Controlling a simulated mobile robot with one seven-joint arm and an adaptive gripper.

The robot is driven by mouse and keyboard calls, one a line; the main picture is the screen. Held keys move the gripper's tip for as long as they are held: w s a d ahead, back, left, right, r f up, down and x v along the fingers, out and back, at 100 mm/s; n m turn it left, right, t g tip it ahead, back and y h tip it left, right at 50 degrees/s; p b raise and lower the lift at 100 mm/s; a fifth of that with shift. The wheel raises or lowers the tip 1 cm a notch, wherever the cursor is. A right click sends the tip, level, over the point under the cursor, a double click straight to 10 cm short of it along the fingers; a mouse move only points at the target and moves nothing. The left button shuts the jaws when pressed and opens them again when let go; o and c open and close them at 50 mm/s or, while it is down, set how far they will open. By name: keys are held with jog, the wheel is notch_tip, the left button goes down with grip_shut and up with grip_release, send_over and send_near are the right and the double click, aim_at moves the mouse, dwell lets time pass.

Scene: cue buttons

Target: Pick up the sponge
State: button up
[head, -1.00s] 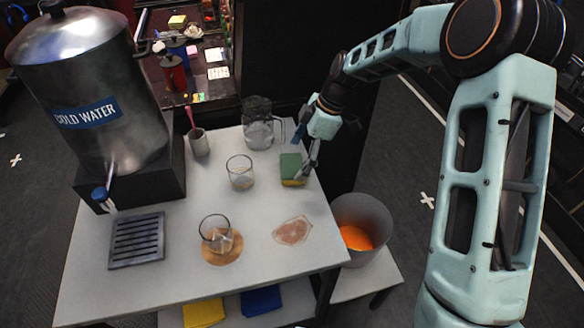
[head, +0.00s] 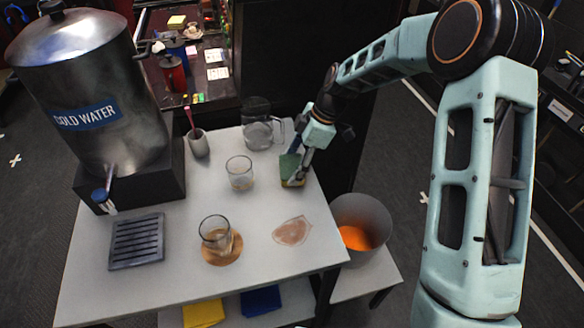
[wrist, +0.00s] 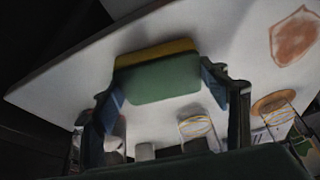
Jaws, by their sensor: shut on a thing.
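The sponge (head: 291,171), green with a yellow layer, is at the right side of the white table, near its edge. My gripper (head: 293,166) reaches down over it from behind, its fingers partly covering it. In the wrist view the sponge (wrist: 157,80) lies between the two blue fingertips (wrist: 162,88), one at each end. The gripper is shut on it. I cannot tell whether the sponge is clear of the tabletop.
The table (head: 150,290) also holds a glass (head: 240,173), another glass (head: 214,234) by a brown round patch, a pitcher (head: 257,127), a cup (head: 198,144), a black drip tray (head: 137,241) and a reddish stain (head: 292,231). A grey bin (head: 362,212) stands right.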

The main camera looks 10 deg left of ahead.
aim_at(288, 166)
jog(key=shift+r, duration=0.15)
jog(key=shift+r, duration=0.3)
notch_tip(288, 166, up, 2)
jog(key=shift+w+r, duration=0.1)
jog(key=s+d+r+b, duration=0.1)
jog(key=s+d+r, duration=0.5)
jog(key=s+r, duration=0.4)
jog(key=shift+s, duration=1.4)
jog(key=shift+o, duration=0.7)
